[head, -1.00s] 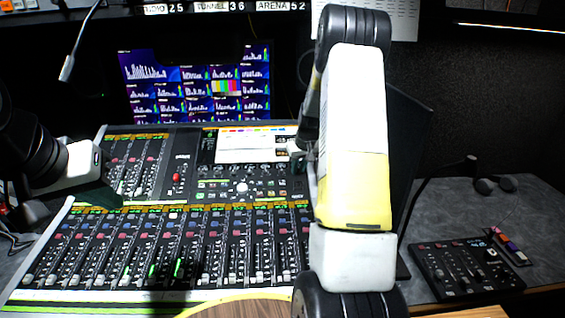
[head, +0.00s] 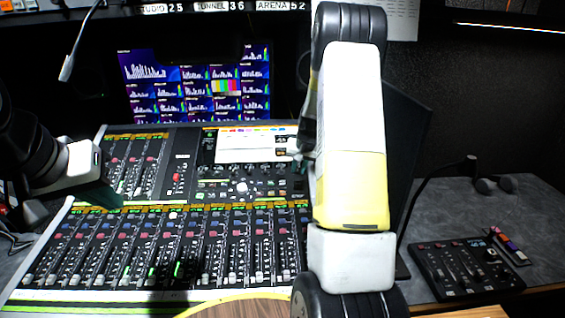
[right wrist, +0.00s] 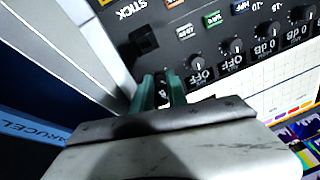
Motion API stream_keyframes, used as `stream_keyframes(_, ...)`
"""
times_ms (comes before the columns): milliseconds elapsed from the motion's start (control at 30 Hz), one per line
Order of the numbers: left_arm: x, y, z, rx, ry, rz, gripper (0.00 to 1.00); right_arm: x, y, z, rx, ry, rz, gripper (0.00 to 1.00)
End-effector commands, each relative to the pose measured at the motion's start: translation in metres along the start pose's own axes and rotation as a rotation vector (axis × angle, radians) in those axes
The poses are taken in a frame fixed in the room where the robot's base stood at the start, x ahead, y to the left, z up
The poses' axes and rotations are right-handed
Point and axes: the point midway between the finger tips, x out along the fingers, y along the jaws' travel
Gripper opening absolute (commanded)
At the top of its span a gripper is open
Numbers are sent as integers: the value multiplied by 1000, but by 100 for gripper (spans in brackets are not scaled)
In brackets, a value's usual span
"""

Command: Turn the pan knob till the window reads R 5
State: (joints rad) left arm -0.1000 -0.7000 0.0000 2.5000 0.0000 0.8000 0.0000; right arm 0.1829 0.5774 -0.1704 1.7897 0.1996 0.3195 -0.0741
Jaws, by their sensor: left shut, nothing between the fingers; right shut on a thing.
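My right gripper (right wrist: 162,90) has its green fingers closed around a small dark knob at the console's edge in the right wrist view. The fingers hide most of this knob, and I cannot read its marking. No window reading R or L with a number can be made out. My left gripper (head: 108,197) is shut and empty, above the left part of the mixing console (head: 180,192).
Other knobs (right wrist: 197,65) marked OFF and 0 dB stand beside the right gripper, with a black square part (right wrist: 142,42) near them. A monitor (head: 195,85) stands behind the console. A small control box (head: 465,270) and a headset (head: 490,184) lie right.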

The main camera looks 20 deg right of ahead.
Motion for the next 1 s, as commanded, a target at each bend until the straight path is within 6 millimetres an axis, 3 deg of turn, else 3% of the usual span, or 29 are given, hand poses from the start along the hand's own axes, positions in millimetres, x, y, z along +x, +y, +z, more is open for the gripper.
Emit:
stream_keyframes(600,0,0,0,0,0,0,0,0,0,0,57,7,0,0)
stream_keyframes(633,0,0,0,0,0,0,0,0,0,0,57,7,0,20)
stream_keyframes(733,0,0,0,0,0,0,0,0,0,0,57,7,0,40)
stream_keyframes(1000,0,0,0,0,0,0,0,0,0,0,57,6,0,40)
